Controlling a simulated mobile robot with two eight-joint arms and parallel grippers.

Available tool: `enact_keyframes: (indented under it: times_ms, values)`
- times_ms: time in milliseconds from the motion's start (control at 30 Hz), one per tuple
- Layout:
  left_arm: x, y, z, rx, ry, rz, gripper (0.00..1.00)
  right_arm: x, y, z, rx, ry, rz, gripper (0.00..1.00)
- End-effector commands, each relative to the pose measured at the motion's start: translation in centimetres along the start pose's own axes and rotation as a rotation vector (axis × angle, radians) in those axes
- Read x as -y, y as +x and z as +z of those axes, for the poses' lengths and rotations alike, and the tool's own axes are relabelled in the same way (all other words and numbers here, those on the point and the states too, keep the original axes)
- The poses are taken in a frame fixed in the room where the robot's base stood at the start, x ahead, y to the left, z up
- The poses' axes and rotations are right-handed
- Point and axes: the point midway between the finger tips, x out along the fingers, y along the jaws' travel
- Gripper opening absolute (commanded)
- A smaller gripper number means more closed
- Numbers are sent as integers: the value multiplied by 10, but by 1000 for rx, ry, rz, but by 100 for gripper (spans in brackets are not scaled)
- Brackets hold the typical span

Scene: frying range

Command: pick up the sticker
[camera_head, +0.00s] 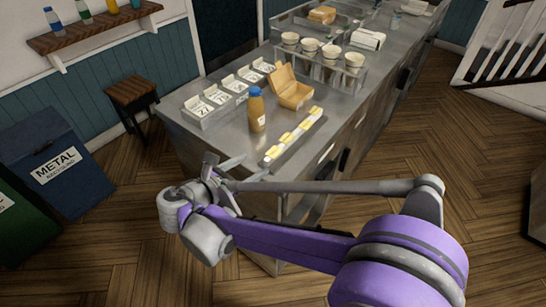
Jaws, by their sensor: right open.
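I cannot make out for certain which thing is the sticker. A narrow strip (293,136) with several small yellow and white pieces lies along the near edge of the steel counter (235,133); these may be stickers. My right gripper (236,168) is open at the counter's near corner, left of and nearer than the strip. Nothing shows between its fingers, and it is apart from the strip. My left gripper is not in view.
An orange bottle (257,110) stands behind the strip, beside an open cardboard box (290,88). Several numbered white boxes (215,96) line the counter's left side. A rack of cups (333,66) stands farther back.

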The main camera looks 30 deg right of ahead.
Motion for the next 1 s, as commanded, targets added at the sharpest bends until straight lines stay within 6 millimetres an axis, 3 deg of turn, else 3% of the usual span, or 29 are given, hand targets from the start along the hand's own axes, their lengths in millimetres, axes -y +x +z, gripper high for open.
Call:
enact_keyframes:
  times_ms: [67,333,567,800,1000]
  values:
    - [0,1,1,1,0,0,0,-4,2,0,28,-32,-1,76]
    - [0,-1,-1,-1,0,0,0,-5,43,4,36,-40,-4,76]
    - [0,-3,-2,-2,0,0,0,-4,61,5,35,-40,-1,76]
    - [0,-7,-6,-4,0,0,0,-1,96,6,35,-38,-3,76]
    - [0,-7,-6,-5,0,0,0,-2,105,6,34,-40,0,76]
